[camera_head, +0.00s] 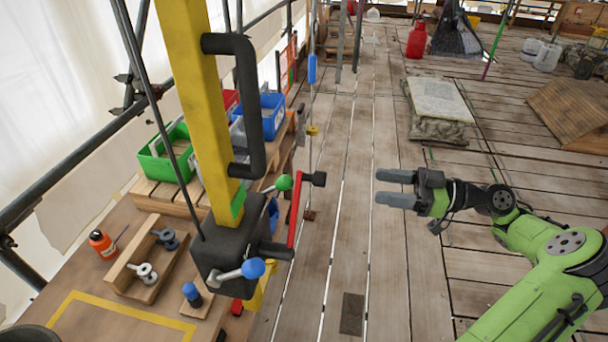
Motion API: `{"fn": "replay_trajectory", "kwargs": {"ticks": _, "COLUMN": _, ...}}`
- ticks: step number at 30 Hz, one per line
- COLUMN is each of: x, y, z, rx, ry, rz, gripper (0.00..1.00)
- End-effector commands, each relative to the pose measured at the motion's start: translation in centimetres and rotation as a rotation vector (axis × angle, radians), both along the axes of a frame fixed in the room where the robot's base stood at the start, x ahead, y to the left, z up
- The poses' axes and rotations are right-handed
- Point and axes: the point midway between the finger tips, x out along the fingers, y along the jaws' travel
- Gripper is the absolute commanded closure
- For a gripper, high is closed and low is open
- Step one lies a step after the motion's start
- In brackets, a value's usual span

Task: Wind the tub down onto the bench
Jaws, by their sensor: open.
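A yellow post (199,90) with a black grab handle (248,105) carries a dark winch-like box (225,258). A red crank arm (296,210) with a black end grip (318,179) stands upright at the box's right side. A green-ball lever (284,182) and a blue-ball lever (253,268) are beside it. A dark round rim (28,334), perhaps the tub, is cut off at the bottom left; its height above the bench (75,272) cannot be told. My gripper (395,188) is open and empty, pointing left, apart from the crank.
A yellow outline (120,309) marks the bench top. A wooden holder (146,262), an orange bottle (102,243) and green (163,160) and blue bins (262,115) are nearby. The plank floor (355,230) between crank and gripper is mostly clear. A dark cable runs up past the post.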

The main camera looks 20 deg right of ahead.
Motion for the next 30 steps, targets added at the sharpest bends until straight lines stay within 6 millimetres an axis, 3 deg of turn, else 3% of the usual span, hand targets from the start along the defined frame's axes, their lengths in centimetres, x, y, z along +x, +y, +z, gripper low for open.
{"fn": "replay_trajectory", "kwargs": {"ticks": 16, "x": 6.4, "y": 11.4, "z": -0.1, "rx": -0.002, "ry": 0.003, "rz": 0.005, "gripper": 0.39}}
{"fn": "replay_trajectory", "kwargs": {"ticks": 21, "x": 7.3, "y": 12.7, "z": -0.1, "rx": -0.002, "ry": 0.003, "rz": 0.001, "gripper": 0.39}}
{"fn": "replay_trajectory", "kwargs": {"ticks": 28, "x": 7.4, "y": 12.9, "z": -0.1, "rx": -0.002, "ry": 0.002, "rz": 0.0, "gripper": 0.39}}
{"fn": "replay_trajectory", "kwargs": {"ticks": 30, "x": 7.4, "y": 12.8, "z": -0.1, "rx": -0.002, "ry": 0.003, "rz": 0.0, "gripper": 0.47}}
